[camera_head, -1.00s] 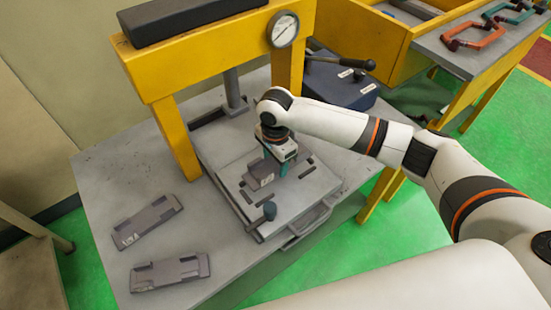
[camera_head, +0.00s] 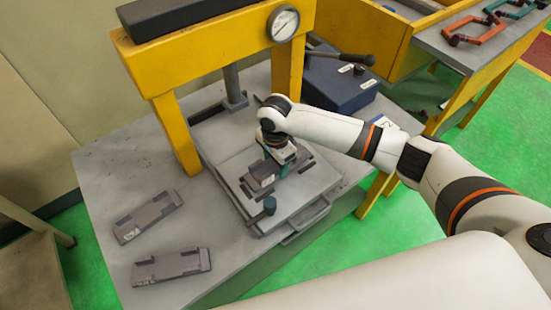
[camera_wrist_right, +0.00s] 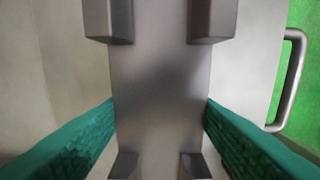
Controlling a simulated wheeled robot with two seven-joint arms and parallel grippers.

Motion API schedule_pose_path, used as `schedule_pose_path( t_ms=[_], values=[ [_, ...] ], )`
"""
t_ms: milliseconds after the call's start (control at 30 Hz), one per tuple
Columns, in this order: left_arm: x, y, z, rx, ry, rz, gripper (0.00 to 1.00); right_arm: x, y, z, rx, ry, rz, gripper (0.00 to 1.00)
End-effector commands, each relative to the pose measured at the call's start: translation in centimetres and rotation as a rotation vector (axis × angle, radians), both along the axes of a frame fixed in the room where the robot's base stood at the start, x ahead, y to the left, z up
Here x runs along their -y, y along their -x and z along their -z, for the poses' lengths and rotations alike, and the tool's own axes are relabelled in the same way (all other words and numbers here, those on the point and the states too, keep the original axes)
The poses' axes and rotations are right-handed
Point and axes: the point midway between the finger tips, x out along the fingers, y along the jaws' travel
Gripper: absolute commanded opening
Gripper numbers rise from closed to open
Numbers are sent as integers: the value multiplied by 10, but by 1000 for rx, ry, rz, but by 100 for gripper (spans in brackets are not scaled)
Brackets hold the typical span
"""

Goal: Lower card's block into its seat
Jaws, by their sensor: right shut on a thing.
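A grey block (camera_head: 262,172) is at the middle of the press plate (camera_head: 285,208), under my right gripper (camera_head: 279,165). The gripper's teal fingers are shut on the block's sides. In the right wrist view the block (camera_wrist_right: 158,95) runs between the two fingers, with raised lugs near its ends. The block is low over the plate; its underside and the seat are hidden, so I cannot tell whether it touches. A card with dark marks (camera_head: 385,122) shows partly behind my right arm. My left gripper is not in view.
Two grey notched blocks (camera_head: 148,216) (camera_head: 171,267) lie on the table's left front. The yellow press frame (camera_head: 176,128) with a gauge (camera_head: 284,23) stands behind the plate. A blue box (camera_head: 338,82) stands at back right.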

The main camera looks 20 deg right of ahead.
Motion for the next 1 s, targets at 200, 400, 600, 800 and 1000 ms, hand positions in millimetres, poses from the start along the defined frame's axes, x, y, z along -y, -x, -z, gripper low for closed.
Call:
schedule_pose_path(
  t_ms=[200,400,600,800,1000],
  values=[
    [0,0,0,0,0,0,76,0,-1,1,3,-1,0,13],
    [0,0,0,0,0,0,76,0,-1,1,3,-1,0,13],
    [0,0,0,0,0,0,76,0,-1,6,2,-2,2,13],
    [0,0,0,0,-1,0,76,-1,-1,14,2,-3,1,13],
    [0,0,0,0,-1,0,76,-1,-1,19,3,-1,1,13]
  ],
)
